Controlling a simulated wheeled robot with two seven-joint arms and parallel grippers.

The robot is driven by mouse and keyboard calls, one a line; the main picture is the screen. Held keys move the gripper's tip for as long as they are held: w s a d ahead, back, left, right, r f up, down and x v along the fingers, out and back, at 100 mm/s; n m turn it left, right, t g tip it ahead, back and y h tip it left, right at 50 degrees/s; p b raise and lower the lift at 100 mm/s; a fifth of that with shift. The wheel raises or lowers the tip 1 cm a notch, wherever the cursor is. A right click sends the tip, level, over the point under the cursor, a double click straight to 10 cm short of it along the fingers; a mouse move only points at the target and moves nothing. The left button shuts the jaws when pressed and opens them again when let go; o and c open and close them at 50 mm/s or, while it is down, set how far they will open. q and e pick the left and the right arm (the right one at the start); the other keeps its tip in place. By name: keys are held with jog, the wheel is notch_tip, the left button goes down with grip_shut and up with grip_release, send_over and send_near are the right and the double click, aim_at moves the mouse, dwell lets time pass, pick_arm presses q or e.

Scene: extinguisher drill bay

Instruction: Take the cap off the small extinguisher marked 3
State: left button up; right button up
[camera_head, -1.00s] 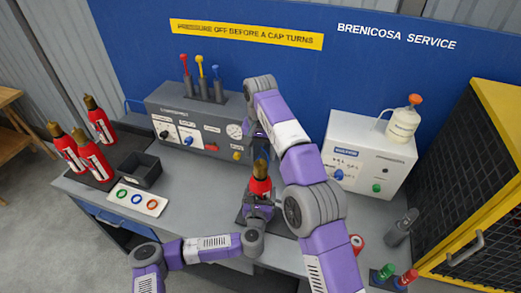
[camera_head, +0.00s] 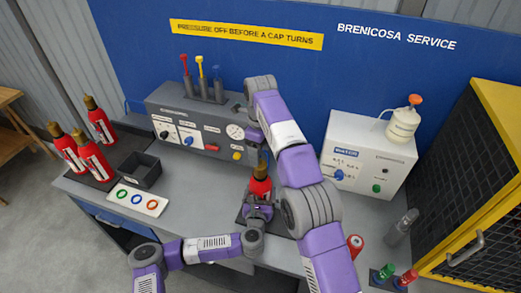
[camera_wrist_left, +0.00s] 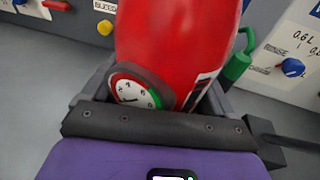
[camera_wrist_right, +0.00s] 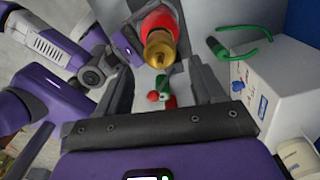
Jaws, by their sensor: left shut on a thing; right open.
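A small red extinguisher (camera_head: 260,188) with a brass cap (camera_head: 262,166) stands upright on a dark mat at the middle of the bench. My left gripper (camera_head: 258,211) is shut around its body; the left wrist view shows the red body (camera_wrist_left: 175,35) and a round gauge (camera_wrist_left: 135,92) between the fingers. The brass cap (camera_wrist_right: 158,50) is still on it in the right wrist view. My right gripper (camera_wrist_right: 160,78) is open and empty, with the cap apart from its fingers. In the head view my right arm largely hides that gripper. I cannot read a number on this extinguisher.
Several red extinguishers (camera_head: 92,155) stand at the left beside a dark bin (camera_head: 140,168) and a card with coloured rings (camera_head: 137,200). A grey control box (camera_head: 190,120) and white box (camera_head: 368,160) stand behind. A yellow-framed cage (camera_head: 480,190) is at the right.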

aim_at(260, 168)
jog(key=m, duration=0.2)
jog(key=shift+f+m, duration=0.1)
jog(key=shift+m, duration=0.2)
jog(key=shift+f, duration=3.9)
